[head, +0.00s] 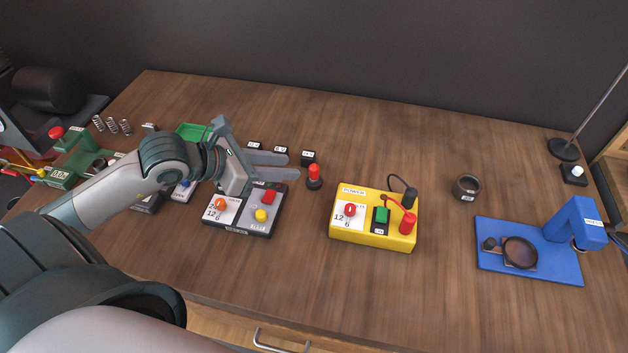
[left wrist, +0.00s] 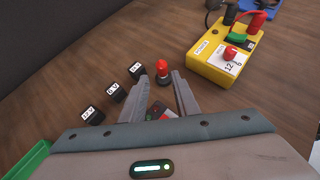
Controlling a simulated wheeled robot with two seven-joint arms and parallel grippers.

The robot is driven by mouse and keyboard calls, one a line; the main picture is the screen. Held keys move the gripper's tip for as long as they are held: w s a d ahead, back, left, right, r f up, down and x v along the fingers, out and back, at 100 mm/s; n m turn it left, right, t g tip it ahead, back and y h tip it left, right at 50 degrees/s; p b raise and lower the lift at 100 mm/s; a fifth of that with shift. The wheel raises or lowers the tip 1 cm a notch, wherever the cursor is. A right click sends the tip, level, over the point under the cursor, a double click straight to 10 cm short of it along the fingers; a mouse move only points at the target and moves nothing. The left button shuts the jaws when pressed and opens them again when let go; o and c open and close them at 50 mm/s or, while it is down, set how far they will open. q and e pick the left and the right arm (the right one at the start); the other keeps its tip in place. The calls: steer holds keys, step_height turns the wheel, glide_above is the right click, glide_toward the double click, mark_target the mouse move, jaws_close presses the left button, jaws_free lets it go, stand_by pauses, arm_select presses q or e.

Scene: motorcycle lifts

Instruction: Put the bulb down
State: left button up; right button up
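The red bulb (head: 314,175), in a dark base, stands upright on the wooden table, between the grey panel and the yellow power box. It also shows in the left wrist view (left wrist: 162,72), just beyond my fingertips. My left gripper (head: 287,167) comes in from the left above the grey panel. Its two fingers are apart, with nothing seen held between them, and they point at the bulb. In the left wrist view a gap shows between the fingers (left wrist: 163,88). My right gripper is not in view.
The grey panel (head: 250,218) with knobs lies under my left gripper. Small labelled black blocks (head: 308,157) stand behind it. The yellow power box (head: 372,230) with leads is right of the bulb. A dark cup (head: 466,187) and blue stand (head: 528,265) are farther right. The table's back middle is clear.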

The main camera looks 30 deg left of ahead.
mark_target(310, 168)
arm_select(q)
steer(key=p+x, duration=0.1)
steer(key=x, duration=0.2)
steer(key=shift+w+d, duration=0.1)
steer(key=shift+w, duration=0.05)
steer(key=shift+w+d+f+p, duration=0.3)
steer(key=shift+w+f, duration=0.15)
steer(key=shift+f, duration=0.05)
steer(key=shift+w+d+f+p, duration=0.25)
steer(key=shift+w+p, duration=0.1)
steer(key=shift+p, duration=0.25)
steer(key=p+x, duration=0.1)
steer(key=x, duration=0.1)
steer(key=shift+w+d+f+p, duration=0.2)
steer(key=shift+f+p, duration=0.1)
steer(key=shift+p, duration=0.1)
steer(key=shift+w+d+f, duration=0.25)
steer(key=shift+w+f, duration=0.15)
steer(key=shift+f, duration=0.1)
steer(key=shift+c, duration=0.3)
jaws_close()
